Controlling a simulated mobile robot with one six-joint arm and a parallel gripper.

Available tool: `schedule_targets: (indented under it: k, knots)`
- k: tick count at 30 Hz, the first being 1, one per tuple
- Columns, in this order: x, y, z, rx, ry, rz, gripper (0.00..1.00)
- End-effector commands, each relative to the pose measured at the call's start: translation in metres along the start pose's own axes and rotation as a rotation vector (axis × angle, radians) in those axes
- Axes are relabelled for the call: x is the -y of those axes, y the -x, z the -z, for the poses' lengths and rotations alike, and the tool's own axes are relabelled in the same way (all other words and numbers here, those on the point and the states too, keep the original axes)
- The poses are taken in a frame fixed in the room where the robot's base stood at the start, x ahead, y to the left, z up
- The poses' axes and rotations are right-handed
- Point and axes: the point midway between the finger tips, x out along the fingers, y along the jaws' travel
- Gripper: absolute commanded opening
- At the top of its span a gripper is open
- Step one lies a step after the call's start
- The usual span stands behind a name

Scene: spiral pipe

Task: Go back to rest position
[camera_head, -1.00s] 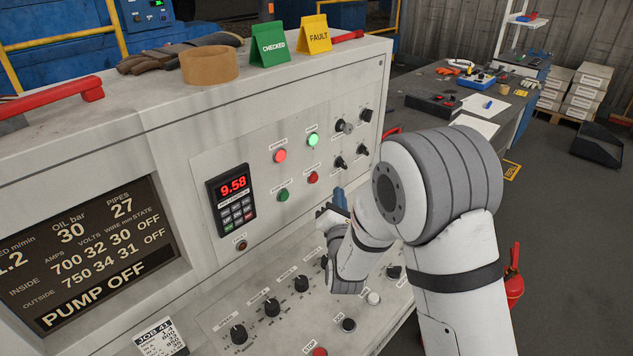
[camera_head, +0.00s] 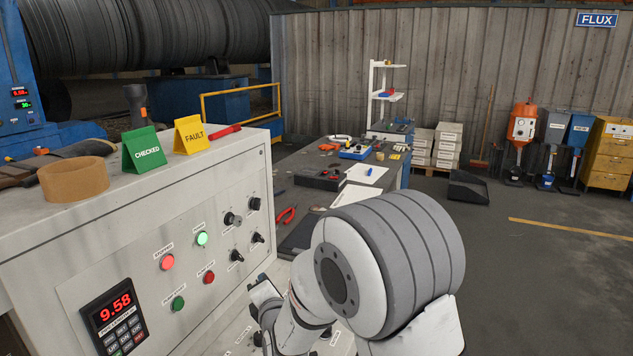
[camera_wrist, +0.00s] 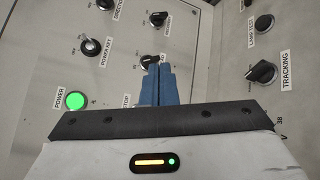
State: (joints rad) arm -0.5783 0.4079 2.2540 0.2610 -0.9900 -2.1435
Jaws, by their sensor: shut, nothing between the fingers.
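My gripper (camera_wrist: 157,84) shows in the wrist view with its two blue fingers together and nothing between them. It points at the grey control panel (camera_wrist: 210,60), near a black knob, with the lit green power button (camera_wrist: 75,100) to its left. The tracking knob (camera_wrist: 262,72) is to its right. In the head view my gripper is at the lower middle beside the control cabinet (camera_head: 215,165), partly hidden by my arm. I cannot tell the exact gap between fingers and panel.
A workbench (camera_head: 290,165) with tools and papers stands behind the cabinet. A green CHECKED sign (camera_head: 143,150), a yellow FAULT sign (camera_head: 190,135) and a tape roll (camera_head: 74,180) sit on the cabinet top. The floor (camera_head: 540,270) at the right is clear.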

Motion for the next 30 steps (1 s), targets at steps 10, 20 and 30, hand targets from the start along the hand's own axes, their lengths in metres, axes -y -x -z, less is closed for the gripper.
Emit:
schedule_targets:
  k: [10, 20, 30]
  knots:
    - [0.033, 0.091, -0.1, 0.05, -0.856, 0.48, 0.0]
    - [0.069, 0.251, -0.149, 0.531, -1.589, 0.902, 0.0]
    - [0.083, 0.362, -0.152, 1.048, -1.941, 1.048, 0.0]
